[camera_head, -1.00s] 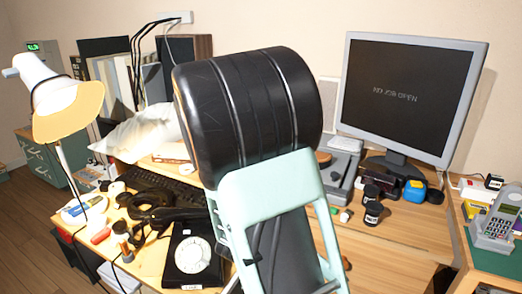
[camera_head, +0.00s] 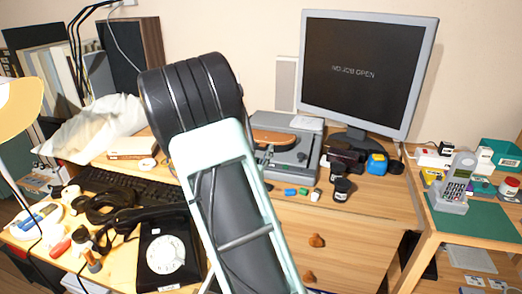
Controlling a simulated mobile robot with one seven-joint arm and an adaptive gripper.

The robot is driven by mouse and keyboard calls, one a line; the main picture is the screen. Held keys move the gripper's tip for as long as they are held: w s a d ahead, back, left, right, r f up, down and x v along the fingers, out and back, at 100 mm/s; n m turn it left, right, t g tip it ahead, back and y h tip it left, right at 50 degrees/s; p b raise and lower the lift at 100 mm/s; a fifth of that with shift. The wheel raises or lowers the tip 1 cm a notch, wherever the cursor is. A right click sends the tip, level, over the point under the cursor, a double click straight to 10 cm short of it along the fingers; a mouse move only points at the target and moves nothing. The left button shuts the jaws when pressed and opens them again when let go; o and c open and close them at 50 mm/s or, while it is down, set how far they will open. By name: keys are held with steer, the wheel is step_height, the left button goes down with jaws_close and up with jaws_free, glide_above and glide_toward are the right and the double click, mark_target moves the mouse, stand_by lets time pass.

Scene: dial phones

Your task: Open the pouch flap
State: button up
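I cannot tell for certain which thing is the pouch, and no flap is clear at this size. A small dark brown case (camera_head: 345,156) sits on the desk below the monitor and is the most pouch-like thing. A pale crumpled bag (camera_head: 95,128) lies at the back left of the desk. My black and mint arm stands large in the middle of the head view and hides part of the desk. My gripper is not in view.
A black dial phone (camera_head: 167,254), a keyboard (camera_head: 130,186) and coiled black straps crowd the left. A grey machine (camera_head: 284,150) and the monitor (camera_head: 366,70) stand behind. Small dark jars (camera_head: 341,189) stand near the case. The wooden desk front (camera_head: 350,235) has free room.

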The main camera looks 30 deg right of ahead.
steer(key=shift+w+d, duration=0.45)
steer(key=shift+d, duration=0.1)
jaws_close()
